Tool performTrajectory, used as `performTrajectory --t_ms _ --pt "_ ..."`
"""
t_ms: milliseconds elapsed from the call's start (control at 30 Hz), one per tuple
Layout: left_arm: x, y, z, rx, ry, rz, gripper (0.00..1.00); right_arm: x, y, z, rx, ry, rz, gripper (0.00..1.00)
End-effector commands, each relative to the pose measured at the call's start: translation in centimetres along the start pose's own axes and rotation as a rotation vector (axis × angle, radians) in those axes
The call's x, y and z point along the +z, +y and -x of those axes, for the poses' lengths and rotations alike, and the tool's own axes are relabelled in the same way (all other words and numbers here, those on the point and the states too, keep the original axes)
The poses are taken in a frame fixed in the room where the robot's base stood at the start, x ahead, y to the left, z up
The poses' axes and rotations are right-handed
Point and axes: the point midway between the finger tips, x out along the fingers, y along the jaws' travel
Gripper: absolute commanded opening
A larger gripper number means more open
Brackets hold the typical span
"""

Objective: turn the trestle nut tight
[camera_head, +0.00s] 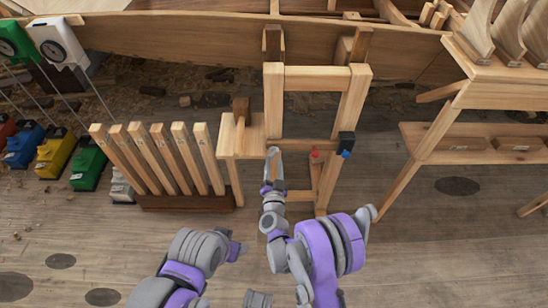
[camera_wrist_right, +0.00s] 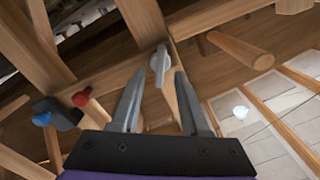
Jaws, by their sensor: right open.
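The trestle nut, a small pale grey wing-shaped piece (camera_wrist_right: 158,62), sits on a wooden member of the trestle (camera_head: 318,78) in the right wrist view. My right gripper (camera_wrist_right: 159,76) is open, its two grey fingers pointing toward the nut, which appears between and just beyond the fingertips. I cannot tell whether they touch it. In the head view my right gripper (camera_head: 273,160) is in front of the trestle's lower left part, and the nut cannot be made out there.
A red knob (camera_wrist_right: 80,97) and a blue knob (camera_wrist_right: 42,118) sit left of the nut in the wrist view. Wooden slats stand in a rack (camera_head: 185,203) left of the trestle. A wooden shelf unit (camera_head: 470,130) stands right. The hull (camera_head: 180,35) spans the back.

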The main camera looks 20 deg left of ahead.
Motion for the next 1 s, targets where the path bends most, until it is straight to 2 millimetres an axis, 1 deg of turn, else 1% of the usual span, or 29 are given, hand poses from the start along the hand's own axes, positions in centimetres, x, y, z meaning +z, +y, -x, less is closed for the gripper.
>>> performTrajectory --t_ms 33,100,200,333,567,600,667,700,833,1000 --pt "0.0 0.0 0.0 0.000 0.000 0.000 0.65 0.0 0.0 -0.9 0.000 0.000 0.001 0.45" --pt "0.0 0.0 -0.1 0.000 0.000 0.000 0.65 0.0 0.0 -1.8 0.000 -0.001 0.001 0.45" --pt "0.0 0.0 -0.1 0.000 0.000 0.000 0.65 0.0 0.0 -2.7 -0.001 -0.001 0.000 0.45" --pt "0.0 0.0 -0.1 0.000 0.000 0.000 0.65 0.0 0.0 -3.3 -0.001 -0.001 0.000 0.45" --pt "0.0 0.0 -0.1 0.000 0.000 0.000 0.65 0.0 0.0 -3.4 -0.001 -0.001 0.000 0.45" --pt "0.0 0.0 -0.1 0.000 0.000 0.000 0.65 0.0 0.0 -3.4 -0.001 -0.001 0.000 0.41" --pt "0.0 0.0 -0.1 0.000 0.000 0.000 0.65 0.0 0.0 -3.4 -0.001 -0.001 0.000 0.31" --pt "0.0 0.0 -0.1 0.000 0.000 0.000 0.65 0.0 0.0 -3.4 -0.001 -0.001 0.000 0.23" --pt "0.0 0.0 -0.1 0.000 0.000 0.000 0.65 0.0 0.0 -3.4 -0.001 -0.001 0.000 0.00" --pt "0.0 0.0 -0.1 0.000 0.000 0.000 0.65 0.0 0.0 -3.3 -0.001 -0.001 0.000 0.00"
